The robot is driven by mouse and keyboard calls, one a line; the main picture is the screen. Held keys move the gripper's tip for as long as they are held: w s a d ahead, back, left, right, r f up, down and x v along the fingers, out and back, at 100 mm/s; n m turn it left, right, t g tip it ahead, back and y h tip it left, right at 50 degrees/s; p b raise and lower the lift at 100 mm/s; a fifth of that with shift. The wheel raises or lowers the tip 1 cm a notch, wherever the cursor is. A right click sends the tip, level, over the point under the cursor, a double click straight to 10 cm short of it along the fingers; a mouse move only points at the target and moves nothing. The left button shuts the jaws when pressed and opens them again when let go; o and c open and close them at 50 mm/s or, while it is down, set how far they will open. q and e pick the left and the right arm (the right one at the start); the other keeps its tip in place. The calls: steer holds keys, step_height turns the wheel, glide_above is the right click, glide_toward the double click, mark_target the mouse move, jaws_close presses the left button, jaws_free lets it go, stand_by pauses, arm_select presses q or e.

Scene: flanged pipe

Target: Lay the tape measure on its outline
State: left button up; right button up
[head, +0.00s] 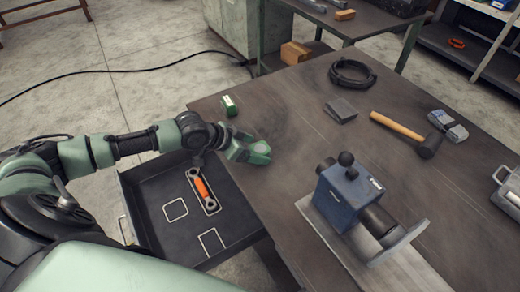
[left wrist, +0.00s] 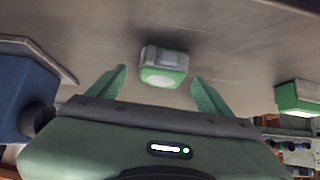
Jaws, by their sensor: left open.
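The tape measure (head: 261,148), green with a pale round disc, lies on the workbench near its left edge. In the left wrist view the tape measure (left wrist: 163,67) sits between and beyond the fingertips, apart from them. My left gripper (head: 248,151) is open and empty close to it; its two green fingers (left wrist: 160,85) show spread. An open dark drawer (head: 150,232) holds two empty pale outlines, a squarish one (head: 175,199) and another (head: 202,236) nearer its front. I cannot tell which is the tape measure's. My right gripper is not in view.
An orange-handled tool (head: 202,188) lies on its outline in the drawer. A green and white box (head: 229,105) stands on the bench's left edge. A blue vise (head: 345,196), a hammer (head: 398,126), a dark block (head: 341,110) and a black coil (head: 352,74) are also there.

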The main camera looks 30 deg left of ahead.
mark_target(259, 149)
arm_select(q)
steer(key=x, duration=0.3)
steer(key=shift+a, duration=0.1)
steer(key=shift+r, duration=0.1)
steer(key=c, duration=1.7)
steer(key=shift+c, duration=0.2)
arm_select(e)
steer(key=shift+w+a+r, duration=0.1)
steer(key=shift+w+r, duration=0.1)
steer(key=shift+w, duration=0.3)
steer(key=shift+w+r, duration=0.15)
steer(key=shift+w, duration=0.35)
arm_select(q)
step_height(259, 149, up, 20)
steer(key=b, duration=0.1)
steer(key=shift+b, duration=0.4)
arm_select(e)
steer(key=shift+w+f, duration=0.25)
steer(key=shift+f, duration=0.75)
